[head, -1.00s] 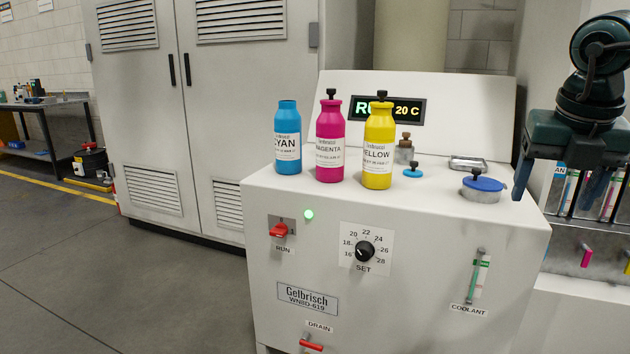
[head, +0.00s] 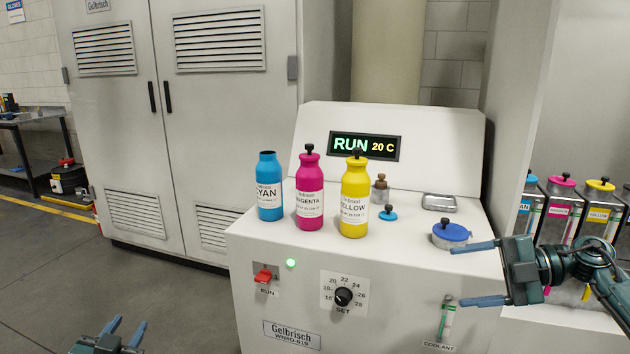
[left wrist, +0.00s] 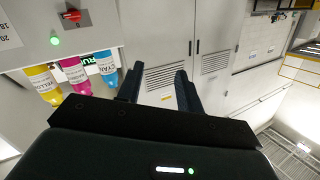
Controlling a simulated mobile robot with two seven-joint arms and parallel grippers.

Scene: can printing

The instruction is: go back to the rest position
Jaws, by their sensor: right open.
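My right gripper (head: 450,274) is at the right of the head view, open and empty, its two fingers pointing left in front of the machine's right side. My left gripper (head: 129,326) shows at the bottom left edge of the head view, its fingers apart and nothing between them. The left wrist view also shows its open fingers (left wrist: 159,80), with grey cabinet doors beyond. The cyan bottle (head: 270,188), without a cap, the magenta bottle (head: 310,192) and the yellow bottle (head: 354,197) stand upright on the machine (head: 400,235). Both grippers are apart from them.
A small blue cap (head: 388,213), a blue-lidded round port (head: 451,234) and a metal tray (head: 439,203) are on the machine top. Ink tanks (head: 559,212) stand at the right, behind my right arm. The floor at the left (head: 40,285) is clear.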

